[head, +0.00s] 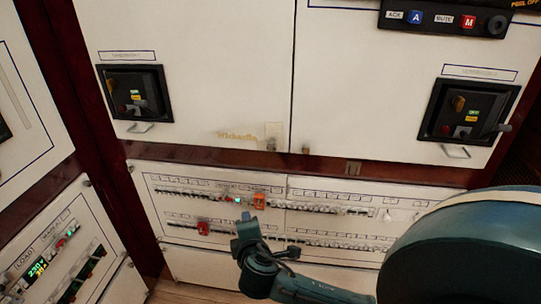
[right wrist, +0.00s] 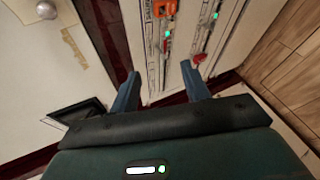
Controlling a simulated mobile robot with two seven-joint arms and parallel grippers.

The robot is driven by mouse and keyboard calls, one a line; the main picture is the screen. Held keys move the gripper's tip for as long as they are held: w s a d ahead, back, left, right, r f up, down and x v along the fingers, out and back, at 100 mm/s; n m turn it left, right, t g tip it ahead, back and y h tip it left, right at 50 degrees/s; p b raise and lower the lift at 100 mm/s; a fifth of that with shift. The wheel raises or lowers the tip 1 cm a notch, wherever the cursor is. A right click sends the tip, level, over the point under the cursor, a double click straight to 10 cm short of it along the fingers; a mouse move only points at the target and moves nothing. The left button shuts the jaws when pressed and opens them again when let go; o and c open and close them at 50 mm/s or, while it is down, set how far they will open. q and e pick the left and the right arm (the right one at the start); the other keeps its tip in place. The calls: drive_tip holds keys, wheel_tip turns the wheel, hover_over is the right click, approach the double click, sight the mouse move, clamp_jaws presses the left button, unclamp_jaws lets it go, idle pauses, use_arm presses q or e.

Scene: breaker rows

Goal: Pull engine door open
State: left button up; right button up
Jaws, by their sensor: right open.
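Two large white doors stand side by side in the head view, a left door (head: 200,60) and a right door (head: 350,75), split by a dark vertical seam. Both look shut; I cannot read which is the engine door. Small latch-like fittings sit at their lower edges beside the seam, one on the left door (head: 271,143) and one on the right door (head: 306,150). My right gripper (head: 265,233) is open and empty, below these doors and in front of the breaker panel. Its two fingers also show in the right wrist view (right wrist: 160,88). My left gripper is out of view.
The breaker panel (head: 170,243) has rows of switches, with orange-red pieces (head: 260,201) and (head: 203,228). A load panel (head: 60,250) stands at left. Black recessed units sit in the left door (head: 152,82) and right door (head: 440,130). A silver knob (right wrist: 46,10) shows in the wrist view.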

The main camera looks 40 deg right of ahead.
sight(271, 149)
drive_tip(key=w+d+r+t+h+b, duration=0.1)
drive_tip(key=w+d+r+h, duration=0.3)
drive_tip(key=d+r+h, duration=0.5)
drive_tip(key=shift+y, duration=0.9)
drive_tip(key=x, duration=0.3)
drive_tip(key=r+x, duration=0.1)
drive_tip(key=x, duration=0.3)
drive_tip(key=r+x, duration=0.1)
drive_tip(key=x, duration=0.3)
drive_tip(key=shift+w+a, duration=0.35)
drive_tip(key=shift+a, duration=0.05)
clamp_jaws()
